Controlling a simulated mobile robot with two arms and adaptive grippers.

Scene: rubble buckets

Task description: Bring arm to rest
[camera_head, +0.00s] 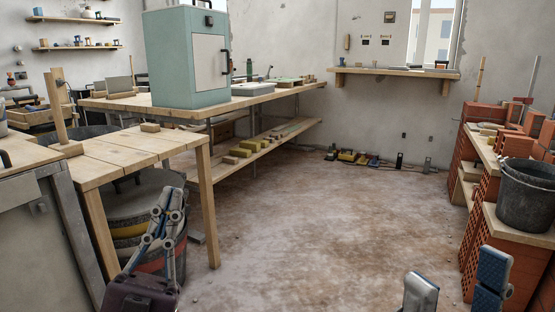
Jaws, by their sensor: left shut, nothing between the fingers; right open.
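My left gripper (170,200) shows at the lower left, pointing up. Its blue-tipped fingers are close together at the tips, with nothing held between them. It is in front of the stacked buckets (178,185) beside the wooden table, and I cannot tell whether it touches them. My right gripper (456,275) is at the bottom right edge.
A wooden table (130,150) stands at the left, close to my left gripper. A long workbench (180,108) carries a pale green cabinet (186,60). Brick stacks (475,262) and a dark bucket (526,200) stand at the right. The middle floor (310,220) is clear.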

